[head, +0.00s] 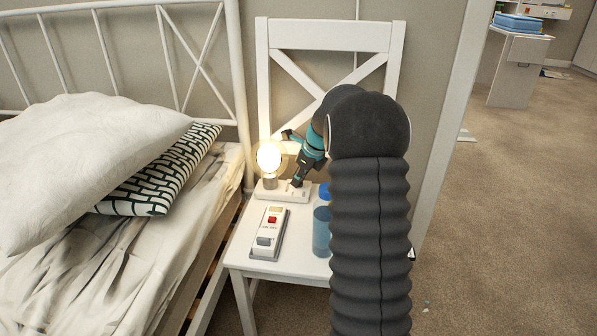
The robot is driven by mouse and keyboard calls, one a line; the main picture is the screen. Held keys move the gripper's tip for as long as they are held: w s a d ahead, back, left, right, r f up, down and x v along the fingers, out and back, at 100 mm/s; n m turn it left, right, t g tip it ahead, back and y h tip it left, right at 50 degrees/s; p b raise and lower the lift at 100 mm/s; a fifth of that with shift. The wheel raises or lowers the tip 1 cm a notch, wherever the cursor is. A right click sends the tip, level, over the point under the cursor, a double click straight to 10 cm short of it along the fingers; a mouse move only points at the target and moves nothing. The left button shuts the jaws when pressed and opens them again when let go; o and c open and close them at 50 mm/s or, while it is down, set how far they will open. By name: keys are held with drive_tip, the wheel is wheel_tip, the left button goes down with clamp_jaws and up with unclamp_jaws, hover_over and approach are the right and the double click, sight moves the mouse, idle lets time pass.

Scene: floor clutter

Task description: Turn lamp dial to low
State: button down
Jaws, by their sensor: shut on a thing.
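The lamp has a lit round bulb (269,157) on a white base (268,192), standing on a white chair seat (251,262) beside the bed. My gripper (297,182) reaches down from the right to the right part of the lamp base, just right of the bulb. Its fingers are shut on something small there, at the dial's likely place. The dial itself is hidden by the fingers, so its setting cannot be read.
A grey switch box with a red button (269,232) lies on the seat in front of the lamp. A blue bottle (321,232) stands to its right, partly behind my arm. The bed with pillows (85,160) is close on the left. Carpet floor (490,230) is open on the right.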

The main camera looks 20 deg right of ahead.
drive_tip(key=n+p, duration=0.2)
drive_tip(key=n+g+y+p, duration=0.1)
drive_tip(key=shift+r+n+p, duration=0.25)
drive_tip(key=shift+n+p, duration=0.05)
drive_tip(key=shift+p, duration=0.1)
drive_tip(key=n+g+p, duration=0.1)
drive_tip(key=n+p, duration=0.2)
drive_tip(key=shift+w+d+f+n+y, duration=0.1)
drive_tip(key=shift+n+y, duration=0.3)
drive_tip(key=n+g+p, duration=0.1)
drive_tip(key=n, duration=0.2)
drive_tip(key=shift+w+f, duration=0.1)
drive_tip(key=shift+f, duration=0.05)
drive_tip(key=shift+n+g, duration=0.7)
drive_tip(key=shift+n, duration=0.5)
drive_tip(key=c, duration=1.2)
unclamp_jaws()
